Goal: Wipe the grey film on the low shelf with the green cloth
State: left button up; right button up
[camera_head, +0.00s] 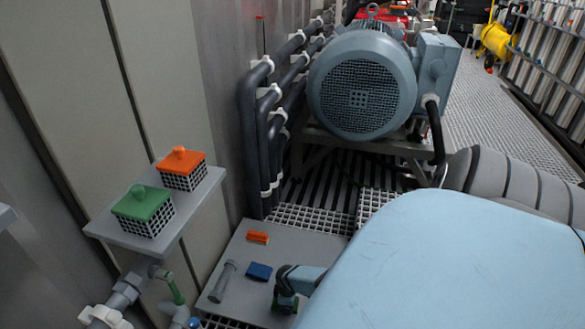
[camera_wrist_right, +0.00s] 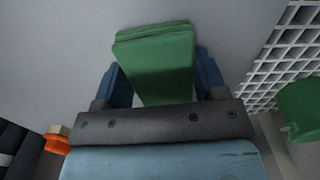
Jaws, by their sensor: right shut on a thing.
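The green cloth (camera_wrist_right: 155,65) is a folded pad between the blue fingers of my right gripper (camera_wrist_right: 158,85), which is shut on it. In the head view a dark green bit of the cloth (camera_head: 285,303) shows under my right gripper, over the front right of the low grey shelf (camera_head: 300,250). I cannot tell whether the cloth touches the surface. I cannot make out the grey film on the shelf; part of the shelf is hidden by my right arm. My left gripper is not in view.
On the low shelf lie an orange block (camera_head: 257,237), a blue block (camera_head: 259,271) and a grey cylinder (camera_head: 222,281). A higher wall shelf (camera_head: 150,238) holds green-lidded (camera_head: 143,208) and orange-lidded (camera_head: 182,168) baskets. Pipes and a large motor (camera_head: 362,85) stand behind.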

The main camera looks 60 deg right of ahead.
jog(key=shift+r, duration=0.1)
notch_tip(320, 180, up, 6)
jog(key=p, duration=0.5)
jog(key=shift+p, duration=0.4)
notch_tip(320, 180, up, 3)
jog(key=p, duration=0.3)
